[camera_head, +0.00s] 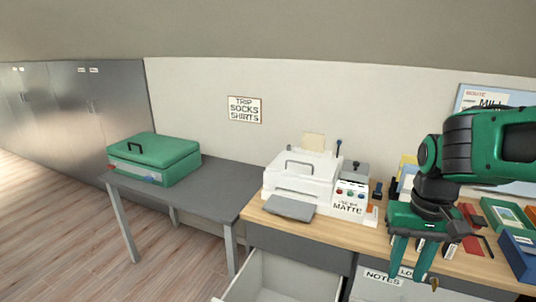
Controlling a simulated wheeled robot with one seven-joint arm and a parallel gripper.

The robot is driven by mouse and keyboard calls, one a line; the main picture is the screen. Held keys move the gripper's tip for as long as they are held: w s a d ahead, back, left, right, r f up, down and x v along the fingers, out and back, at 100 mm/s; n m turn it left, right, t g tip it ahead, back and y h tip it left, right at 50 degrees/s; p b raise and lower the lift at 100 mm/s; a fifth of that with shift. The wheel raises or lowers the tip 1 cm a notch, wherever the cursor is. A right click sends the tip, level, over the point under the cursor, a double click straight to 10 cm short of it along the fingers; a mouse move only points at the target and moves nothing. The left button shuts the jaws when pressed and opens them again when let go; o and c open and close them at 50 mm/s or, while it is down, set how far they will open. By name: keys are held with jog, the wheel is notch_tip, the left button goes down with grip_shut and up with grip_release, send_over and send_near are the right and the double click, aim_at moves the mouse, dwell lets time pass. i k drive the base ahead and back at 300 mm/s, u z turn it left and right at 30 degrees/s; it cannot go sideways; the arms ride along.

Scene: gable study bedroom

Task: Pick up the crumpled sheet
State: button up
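I cannot make out a crumpled sheet anywhere in the camera_head view. A flat beige sheet (314,142) stands upright at the back of the white printer (298,178). My gripper (411,264) is at the right, pointing down in front of the wooden desk (258,216). Its two green fingers are apart, with nothing seen between them. My arm and gripper hide part of the desk top behind them.
An open drawer (287,276) sticks out below the desk; the visible part of its inside looks empty. A green case (153,156) sits on the grey table (218,184) at left. Boxes, including a blue one (520,255), crowd the desk's right. The left floor is clear.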

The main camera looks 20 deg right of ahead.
aim_at(312, 148)
jog(key=u, duration=0.95)
jog(key=k, duration=1.25)
jog(key=z, duration=1.2)
jog(key=i, duration=1)
jog(key=u, duration=0.1)
